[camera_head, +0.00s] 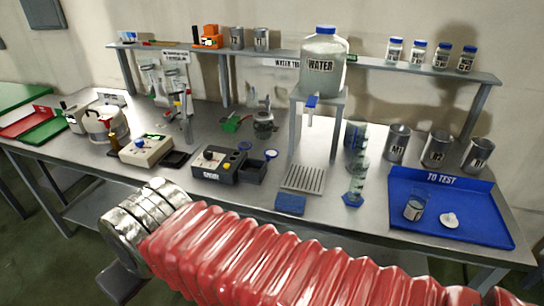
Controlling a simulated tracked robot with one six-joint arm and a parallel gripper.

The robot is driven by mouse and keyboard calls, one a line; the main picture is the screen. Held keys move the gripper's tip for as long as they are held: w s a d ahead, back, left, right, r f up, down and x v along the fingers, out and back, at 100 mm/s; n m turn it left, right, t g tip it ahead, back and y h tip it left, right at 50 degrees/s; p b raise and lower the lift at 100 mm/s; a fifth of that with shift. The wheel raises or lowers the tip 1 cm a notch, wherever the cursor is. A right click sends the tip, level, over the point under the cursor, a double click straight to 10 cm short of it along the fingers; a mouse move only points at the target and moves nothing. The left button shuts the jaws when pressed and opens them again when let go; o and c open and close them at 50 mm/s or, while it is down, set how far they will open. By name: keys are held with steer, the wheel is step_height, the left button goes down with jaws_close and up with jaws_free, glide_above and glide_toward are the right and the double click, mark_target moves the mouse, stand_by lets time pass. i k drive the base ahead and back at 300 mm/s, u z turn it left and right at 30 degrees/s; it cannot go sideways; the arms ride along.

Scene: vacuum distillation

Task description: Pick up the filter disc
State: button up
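A small white round piece (449,220) lies flat on the blue "TO TEST" tray (490,231) at the right end of the bench. It may be the filter disc, but it is too small to be sure. Small blue-rimmed round pieces (270,154) lie near the middle of the bench. My arm, with a red ribbed sleeve and a silver section, crosses the lower part of the view. My gripper is not in view. The arm hides part of the bench's front edge.
A glass beaker (413,209) stands on the tray left of the white piece. Metal cans (437,149) stand behind the tray. A tall glass column (355,170) and the water tank's stand (333,132) rise left of it. A shelf (385,65) runs along the back.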

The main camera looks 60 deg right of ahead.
mark_target(270, 154)
steer(key=i, duration=0.95)
steer(key=u, duration=0.05)
